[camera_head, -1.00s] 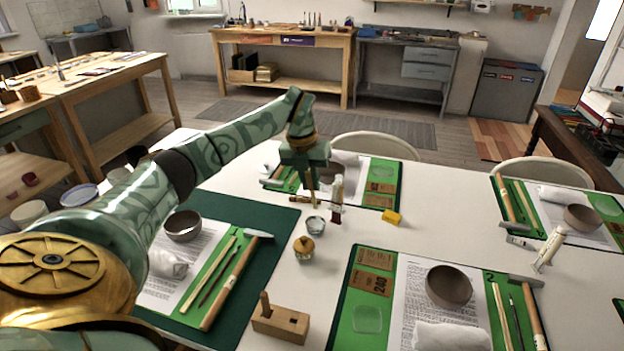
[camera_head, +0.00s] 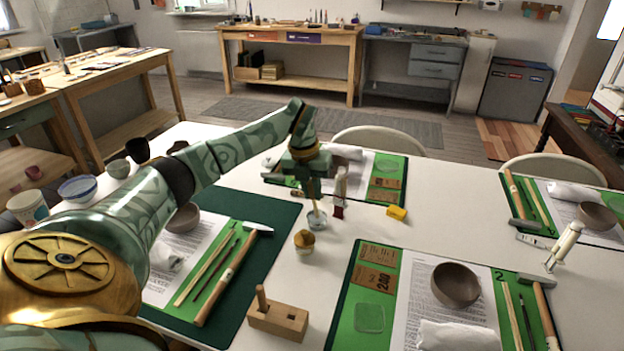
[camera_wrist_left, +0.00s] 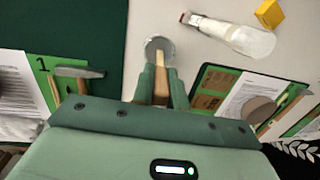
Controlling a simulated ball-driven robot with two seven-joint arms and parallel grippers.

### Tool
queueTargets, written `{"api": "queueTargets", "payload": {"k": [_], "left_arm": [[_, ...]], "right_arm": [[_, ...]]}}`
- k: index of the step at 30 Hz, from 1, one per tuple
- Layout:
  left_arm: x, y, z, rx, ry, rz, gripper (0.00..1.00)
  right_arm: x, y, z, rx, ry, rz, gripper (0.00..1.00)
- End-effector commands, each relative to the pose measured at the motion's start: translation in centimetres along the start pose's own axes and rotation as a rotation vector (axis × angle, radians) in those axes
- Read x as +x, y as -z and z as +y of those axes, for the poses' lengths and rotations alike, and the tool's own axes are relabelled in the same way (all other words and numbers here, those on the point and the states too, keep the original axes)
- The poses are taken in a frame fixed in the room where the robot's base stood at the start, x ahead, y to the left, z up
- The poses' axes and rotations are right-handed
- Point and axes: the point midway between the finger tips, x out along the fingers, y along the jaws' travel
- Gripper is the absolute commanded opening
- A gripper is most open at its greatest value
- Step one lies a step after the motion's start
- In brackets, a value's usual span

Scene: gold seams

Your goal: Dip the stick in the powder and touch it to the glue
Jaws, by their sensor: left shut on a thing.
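My left gripper (camera_head: 311,180) points down over the table, shut on a thin wooden stick (camera_head: 316,203). The stick's lower end is at the small round dish (camera_head: 317,224) and appears inside its rim. In the left wrist view, the stick (camera_wrist_left: 161,78) sits between the fingers, its tip overlapping the dish (camera_wrist_left: 151,45). The dish's contents are too small to make out. My right gripper is not in view.
A small round pot (camera_head: 304,242) stands just in front of the dish, and a wooden block with a peg (camera_head: 277,318) nearer. A yellow block (camera_head: 397,213) lies to the right. Green mats (camera_head: 344,322) carry bowls, papers and tools.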

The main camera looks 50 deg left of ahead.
Motion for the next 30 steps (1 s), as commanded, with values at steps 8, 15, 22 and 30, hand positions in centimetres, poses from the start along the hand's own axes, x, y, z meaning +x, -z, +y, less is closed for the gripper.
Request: {"api": "queueTargets", "payload": {"k": [8,15,22,30], "left_arm": [[0.08,0.00,0.00,0.000,0.000,0.000,0.00],[0.36,0.02,0.03,0.001,0.000,0.000,0.00],[0.64,0.05,0.07,0.000,0.000,0.001,0.00],[0.69,0.06,0.08,0.000,0.000,0.001,0.00]], "right_arm": [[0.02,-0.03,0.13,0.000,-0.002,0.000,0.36],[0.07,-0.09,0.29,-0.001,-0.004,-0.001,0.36],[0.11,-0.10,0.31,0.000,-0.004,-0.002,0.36],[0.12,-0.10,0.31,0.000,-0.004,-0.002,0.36]]}}
